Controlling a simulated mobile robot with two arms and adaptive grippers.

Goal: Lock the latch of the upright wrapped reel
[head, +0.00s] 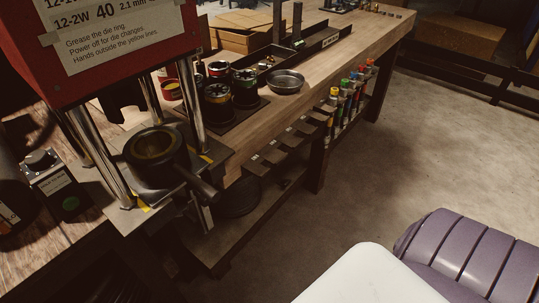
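I cannot make out an upright wrapped reel or its latch in the head view. Neither of my grippers can be made out in this view. The crimping press (120,30) stands at the left, with a red head, a printed label and bright steel posts. A dark ring-shaped die (156,150) sits between its posts, with a short handle-like bar reaching to the lower right.
A long wooden workbench (343,60) runs to the upper right. It carries a metal bowl (286,80), dark cylindrical canisters (217,101) and a cardboard box (240,38). Several colour-topped tubes (345,88) hang along its side. A control box (52,185) stands left. Concrete floor (410,150) is open at right.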

